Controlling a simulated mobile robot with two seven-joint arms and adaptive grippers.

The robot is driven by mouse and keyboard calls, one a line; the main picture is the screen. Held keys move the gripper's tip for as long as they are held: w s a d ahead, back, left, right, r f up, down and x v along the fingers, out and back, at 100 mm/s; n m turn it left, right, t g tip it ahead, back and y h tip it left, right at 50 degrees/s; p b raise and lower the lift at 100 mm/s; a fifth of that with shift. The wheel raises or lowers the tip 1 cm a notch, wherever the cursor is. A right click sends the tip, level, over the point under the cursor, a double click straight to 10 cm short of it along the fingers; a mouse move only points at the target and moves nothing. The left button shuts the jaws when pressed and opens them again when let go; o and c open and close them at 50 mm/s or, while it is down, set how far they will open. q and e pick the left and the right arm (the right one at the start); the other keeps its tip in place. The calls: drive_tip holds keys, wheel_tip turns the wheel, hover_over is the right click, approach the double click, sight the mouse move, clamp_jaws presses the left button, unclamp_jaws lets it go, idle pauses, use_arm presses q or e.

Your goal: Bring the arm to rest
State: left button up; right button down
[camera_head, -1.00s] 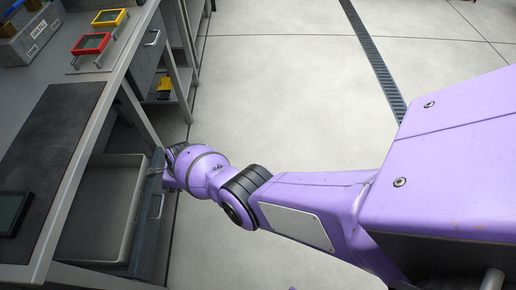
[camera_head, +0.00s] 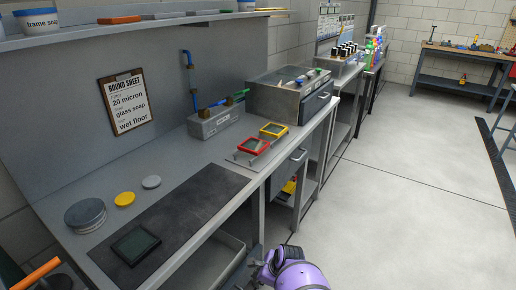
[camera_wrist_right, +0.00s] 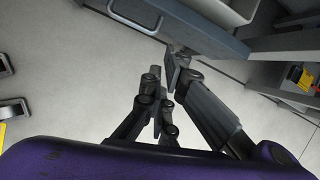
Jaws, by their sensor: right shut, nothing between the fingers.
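My right arm shows as a purple wrist (camera_head: 298,275) at the bottom edge of the head view, beside the bench front. Most of the arm is out of frame there. In the right wrist view my right gripper (camera_wrist_right: 164,76) is shut and empty. Its dark fingers are over the floor, close to the front of the open drawer (camera_wrist_right: 185,32); I cannot tell whether they touch it. My left gripper is in neither current view.
The open drawer (camera_head: 220,250) sits under the grey bench (camera_head: 180,165), whose front edge is near my wrist. A dark mat (camera_head: 205,200) with a dark-screened frame (camera_head: 135,244) lies on the bench. Red (camera_head: 254,146) and yellow (camera_head: 273,130) frames stand behind. Floor (camera_head: 410,180) to the right is clear.

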drive_tip(key=w+d+r+n+t, duration=0.1)
drive_tip(key=w+r+n+t, duration=0.2)
drive_tip(key=w+r+n, duration=0.25)
drive_tip(key=s+d+r+n+t+h+p, duration=0.2)
drive_tip(key=s+d+r+n+t+p, duration=0.3)
drive_tip(key=d+n, duration=0.45)
use_arm(q)
drive_tip(key=w+r+p, duration=0.2)
drive_tip(key=r+p, duration=0.1)
drive_tip(key=r, duration=0.3)
drive_tip(key=w+r+t+p, duration=0.1)
drive_tip(key=w+r+p, duration=0.1)
drive_tip(key=r, duration=0.3)
drive_tip(key=shift+d+r+p, duration=0.35)
drive_tip(key=shift+d+p, duration=0.05)
drive_tip(key=shift+p, duration=0.3)
use_arm(e)
drive_tip(key=s+d+r+n, duration=0.2)
drive_tip(key=s, duration=1.2)
drive_tip(key=s+d+r+n+g, duration=0.1)
drive_tip(key=s+d+r+n, duration=0.1)
drive_tip(key=s, duration=1.2)
drive_tip(key=s+d+r+n+g+h, duration=0.1)
drive_tip(key=s+d+r+n, duration=0.1)
drive_tip(key=s, duration=1.3)
drive_tip(key=shift+d+r+n, duration=0.25)
drive_tip(key=shift+d+n, duration=0.15)
drive_tip(key=shift+n, duration=0.3)
